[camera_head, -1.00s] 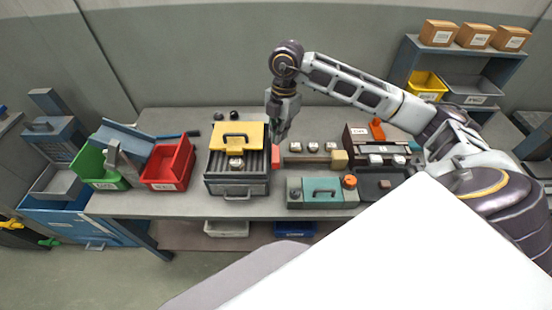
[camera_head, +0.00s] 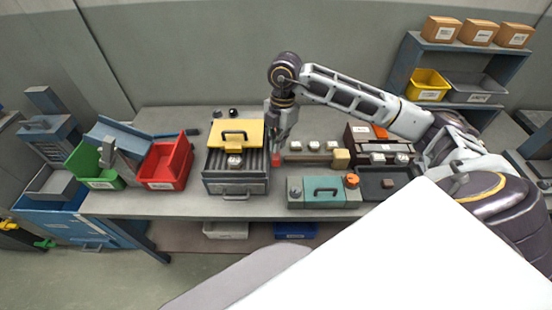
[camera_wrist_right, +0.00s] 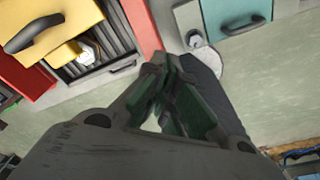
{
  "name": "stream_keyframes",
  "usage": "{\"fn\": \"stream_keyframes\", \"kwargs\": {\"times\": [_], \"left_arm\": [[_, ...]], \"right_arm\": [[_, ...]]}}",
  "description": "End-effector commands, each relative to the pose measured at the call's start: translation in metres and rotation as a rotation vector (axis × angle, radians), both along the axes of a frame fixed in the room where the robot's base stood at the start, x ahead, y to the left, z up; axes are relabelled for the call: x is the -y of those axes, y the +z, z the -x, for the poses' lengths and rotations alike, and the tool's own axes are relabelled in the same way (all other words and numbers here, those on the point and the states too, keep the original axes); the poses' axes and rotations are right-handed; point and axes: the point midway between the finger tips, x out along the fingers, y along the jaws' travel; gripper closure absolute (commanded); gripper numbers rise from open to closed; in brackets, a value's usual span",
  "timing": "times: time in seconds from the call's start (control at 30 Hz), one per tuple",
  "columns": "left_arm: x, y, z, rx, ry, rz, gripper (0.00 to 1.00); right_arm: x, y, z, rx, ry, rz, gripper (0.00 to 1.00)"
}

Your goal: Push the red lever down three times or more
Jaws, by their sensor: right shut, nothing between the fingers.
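The red lever (camera_head: 276,161) is a small red piece at the right side of the grey slotted heater box (camera_head: 236,186). In the right wrist view the red lever (camera_wrist_right: 141,26) runs along the box's edge, just beyond the fingers. My right gripper (camera_head: 275,147) is over the lever with its fingers pointing down. The fingers are shut and empty, and show as dark green pads in the wrist view (camera_wrist_right: 168,95). I cannot tell whether the fingertips touch the lever. My left gripper is not in view.
A yellow plate with a black handle (camera_head: 236,127) sits on the heater box. A red bin (camera_head: 166,165) and a green bin (camera_head: 92,168) stand left. A teal box (camera_head: 317,192) and a bar with several pale blocks (camera_head: 305,158) stand right. A white surface hides the lower right.

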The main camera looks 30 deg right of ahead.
Motion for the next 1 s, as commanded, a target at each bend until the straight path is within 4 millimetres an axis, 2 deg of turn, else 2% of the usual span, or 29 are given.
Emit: {"fn": "stream_keyframes", "kwargs": {"times": [0.1, 0.3, 0.83, 1.0], "left_arm": [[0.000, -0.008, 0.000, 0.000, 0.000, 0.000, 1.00], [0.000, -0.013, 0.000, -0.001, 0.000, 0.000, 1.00], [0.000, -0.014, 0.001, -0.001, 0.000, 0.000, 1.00], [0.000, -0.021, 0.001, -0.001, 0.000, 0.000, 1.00]], "right_arm": [[-0.001, -0.011, 0.001, -0.001, 0.000, -0.001, 1.00], [-0.002, -0.020, 0.001, 0.000, 0.000, 0.000, 1.00], [-0.002, -0.022, 0.001, 0.000, 0.000, 0.000, 1.00], [-0.002, -0.031, 0.001, 0.000, 0.000, 0.000, 1.00]]}}
